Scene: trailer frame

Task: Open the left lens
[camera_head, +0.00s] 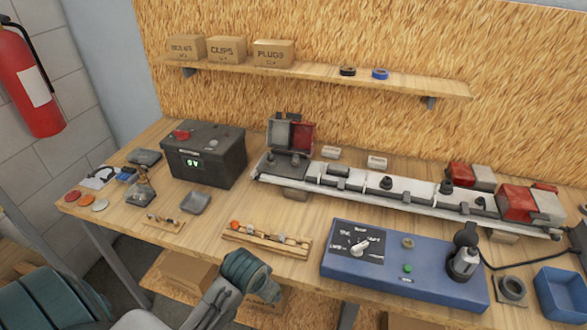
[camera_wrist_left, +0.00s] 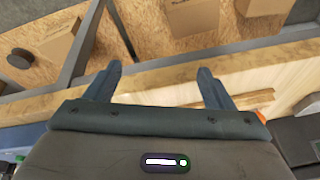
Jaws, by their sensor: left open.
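At the left end of the white light bar (camera_head: 385,197) stands a dark lamp unit (camera_head: 284,160) with a red lens (camera_head: 303,137) beside a grey one (camera_head: 278,132). Both look upright; I cannot tell how the lens is seated. Another red lens (camera_head: 517,203) is at the bar's right end. My left arm (camera_head: 245,272) reaches in low at the front of the bench, well short of the lamp; its fingers are not clear there. In the left wrist view my left gripper (camera_wrist_left: 157,85) is open and empty, over the bench's front edge. My right gripper is not in view.
A black battery box (camera_head: 204,155) stands left of the lamp. A wooden strip of small parts (camera_head: 266,240) and a blue switch box (camera_head: 405,265) lie in front of the bar. A shelf (camera_head: 330,79) with boxes hangs behind. Cardboard boxes (camera_wrist_left: 193,14) are below the bench.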

